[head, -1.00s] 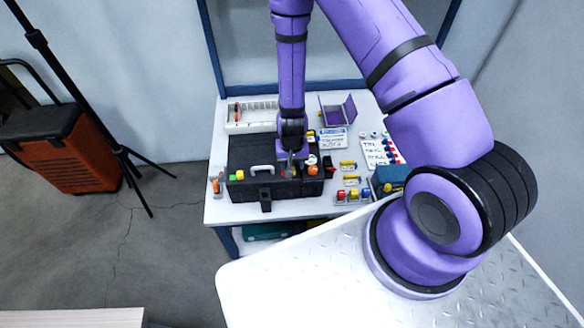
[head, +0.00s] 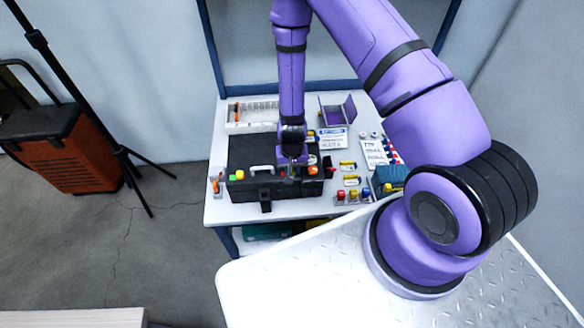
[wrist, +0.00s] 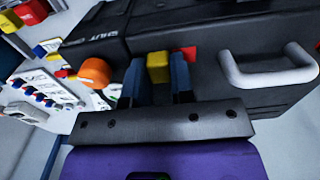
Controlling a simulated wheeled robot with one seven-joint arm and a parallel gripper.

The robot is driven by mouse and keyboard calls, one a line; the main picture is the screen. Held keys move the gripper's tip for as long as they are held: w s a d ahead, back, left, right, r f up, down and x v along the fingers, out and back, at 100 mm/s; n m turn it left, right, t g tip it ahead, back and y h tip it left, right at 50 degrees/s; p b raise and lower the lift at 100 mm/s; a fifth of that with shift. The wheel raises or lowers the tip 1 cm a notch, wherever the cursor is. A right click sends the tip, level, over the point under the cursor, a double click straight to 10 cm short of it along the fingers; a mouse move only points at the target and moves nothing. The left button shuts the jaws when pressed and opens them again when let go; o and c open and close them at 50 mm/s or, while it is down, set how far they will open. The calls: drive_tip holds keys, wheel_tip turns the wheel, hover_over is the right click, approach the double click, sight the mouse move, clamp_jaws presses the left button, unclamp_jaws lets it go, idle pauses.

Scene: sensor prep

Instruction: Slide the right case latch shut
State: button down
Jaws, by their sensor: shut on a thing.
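The black case (head: 246,150) lies closed on the table, with a pale handle (head: 262,170) on its front. The handle also shows in the wrist view (wrist: 268,72). My gripper (head: 291,168) reaches down to the case front, right of the handle. In the wrist view my gripper (wrist: 157,78) has its blue fingers on both sides of the yellow right latch tab (wrist: 158,66) and is shut on it. A red patch (wrist: 187,53) shows beside the tab, toward the handle. An orange knob (wrist: 95,73) is on the other side, apart from the fingers. Lettering reading "SHUT" is on the case.
Left of the handle are a yellow block (head: 240,174) and a green knob (head: 231,177). Right of the case are several coloured parts, label cards and a purple open box (head: 338,112). A white tray (head: 250,114) stands behind the case.

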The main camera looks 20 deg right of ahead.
drive_tip(key=shift+w+a, duration=0.25)
drive_tip(key=shift+a, duration=0.4)
drive_tip(key=shift+w+a, duration=0.2)
drive_tip(key=shift+a, duration=0.4)
drive_tip(key=c, duration=1)
unclamp_jaws()
drive_tip(key=shift+a, duration=0.1)
drive_tip(key=shift+o, duration=0.2)
